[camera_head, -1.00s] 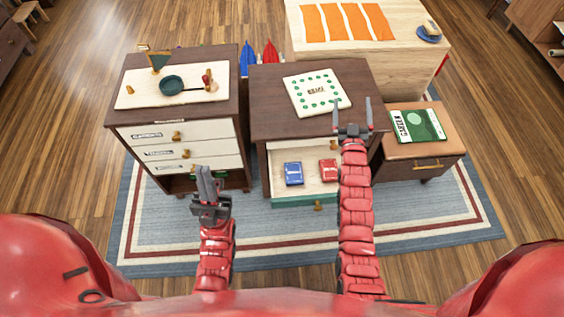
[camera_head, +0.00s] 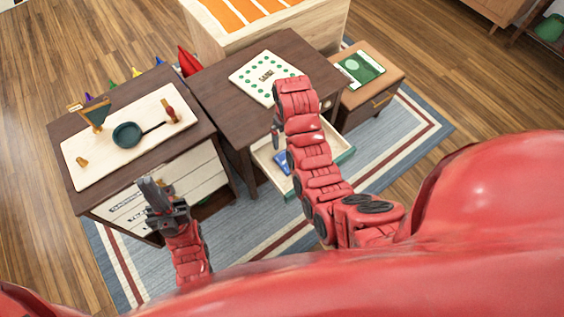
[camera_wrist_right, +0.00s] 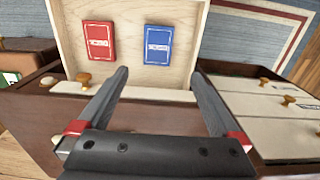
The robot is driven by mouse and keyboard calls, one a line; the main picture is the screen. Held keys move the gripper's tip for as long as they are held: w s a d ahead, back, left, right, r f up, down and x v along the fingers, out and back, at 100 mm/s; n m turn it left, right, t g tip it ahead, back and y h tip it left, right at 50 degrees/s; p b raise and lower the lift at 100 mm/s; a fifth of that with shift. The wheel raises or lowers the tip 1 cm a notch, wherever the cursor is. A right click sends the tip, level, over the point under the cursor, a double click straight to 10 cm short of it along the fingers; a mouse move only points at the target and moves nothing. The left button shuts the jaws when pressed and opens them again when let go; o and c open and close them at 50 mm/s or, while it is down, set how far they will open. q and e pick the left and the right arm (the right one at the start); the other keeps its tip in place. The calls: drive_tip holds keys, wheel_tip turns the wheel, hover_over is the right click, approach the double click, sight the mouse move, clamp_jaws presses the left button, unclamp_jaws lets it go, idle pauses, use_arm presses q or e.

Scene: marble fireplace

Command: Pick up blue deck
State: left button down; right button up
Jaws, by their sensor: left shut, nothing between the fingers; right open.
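The blue deck (camera_head: 281,161) lies in the open drawer (camera_head: 344,161), partly hidden by my right arm in the head view. In the right wrist view the blue deck (camera_wrist_right: 157,45) lies flat on the drawer floor, next to the red deck (camera_wrist_right: 98,41). My right gripper (camera_wrist_right: 160,82) is open and empty, its fingers apart and pointing toward the drawer, with the blue deck beyond the fingertips. In the head view it is mostly hidden behind its own arm. My left gripper (camera_head: 150,184) is shut and empty, in front of the left cabinet.
The dark table (camera_head: 222,101) above the drawer holds a game board (camera_head: 266,77). The left cabinet (camera_head: 62,185) carries a pale board with a pan (camera_head: 127,135). A brown stool-like cabinet (camera_head: 393,82) with a green book stands on the right. Rug shows around the furniture.

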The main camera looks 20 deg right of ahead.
wheel_tip(320, 180, down, 11)
drive_tip(key=b, duration=0.4)
drive_tip(key=shift+w+d+f, duration=0.1)
drive_tip(key=shift+f, duration=1.4)
drive_tip(key=shift+w+d+f, duration=0.1)
drive_tip(key=shift+f, duration=1.35)
drive_tip(key=c, duration=1.2)
drive_tip(key=shift+r, duration=0.1)
